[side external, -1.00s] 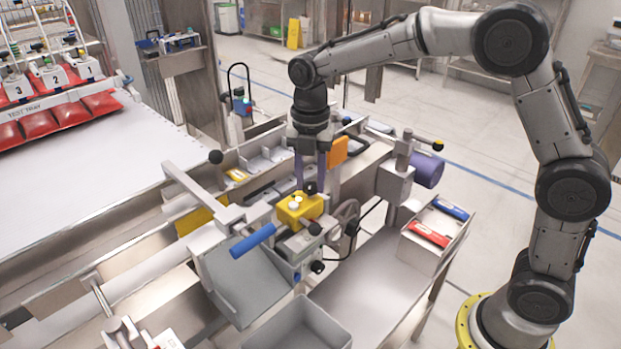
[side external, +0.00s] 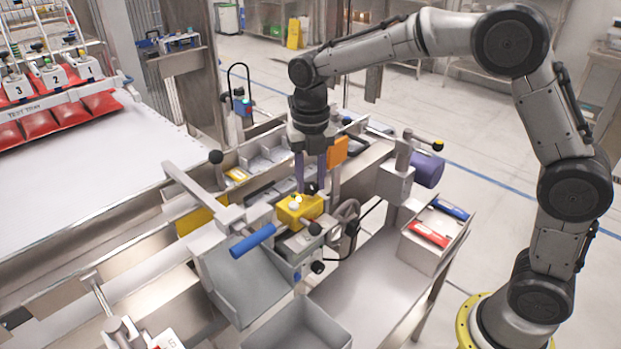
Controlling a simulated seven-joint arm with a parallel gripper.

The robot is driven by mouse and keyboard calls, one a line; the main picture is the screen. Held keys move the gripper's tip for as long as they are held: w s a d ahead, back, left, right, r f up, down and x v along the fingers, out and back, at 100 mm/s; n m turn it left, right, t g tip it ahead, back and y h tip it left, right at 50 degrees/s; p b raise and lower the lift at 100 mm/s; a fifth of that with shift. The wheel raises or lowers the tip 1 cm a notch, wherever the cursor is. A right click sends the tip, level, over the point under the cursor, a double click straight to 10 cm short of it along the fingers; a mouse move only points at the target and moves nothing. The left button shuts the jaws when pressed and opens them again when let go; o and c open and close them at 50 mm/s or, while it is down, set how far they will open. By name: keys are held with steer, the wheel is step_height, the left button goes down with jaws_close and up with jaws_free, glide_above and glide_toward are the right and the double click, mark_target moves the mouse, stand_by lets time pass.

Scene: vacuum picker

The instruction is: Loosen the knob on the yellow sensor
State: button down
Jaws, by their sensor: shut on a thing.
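The yellow sensor (side external: 296,212) is a small yellow block on a grey bracket near the middle of the side external view. A light, round button or lamp shows on its top. A small black knob (side external: 311,188) sits at its upper back edge. My gripper (side external: 311,186) points straight down with its purple fingers at the sensor's back edge. The fingers are shut on the black knob, which they partly hide.
A blue handle (side external: 252,241) sticks out left of the sensor, and a handwheel (side external: 345,215) stands close on its right. An orange plate (side external: 338,150) is just behind my fingers. A grey bin (side external: 300,325) is below. An open box (side external: 428,250) holds red and blue items at the right.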

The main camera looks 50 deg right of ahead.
mark_target(311, 185)
steer(key=shift+r, duration=0.15)
steer(key=c, duration=0.5)
jaws_free()
step_height(311, 185, up, 14)
steer(key=shift+f, duration=0.15)
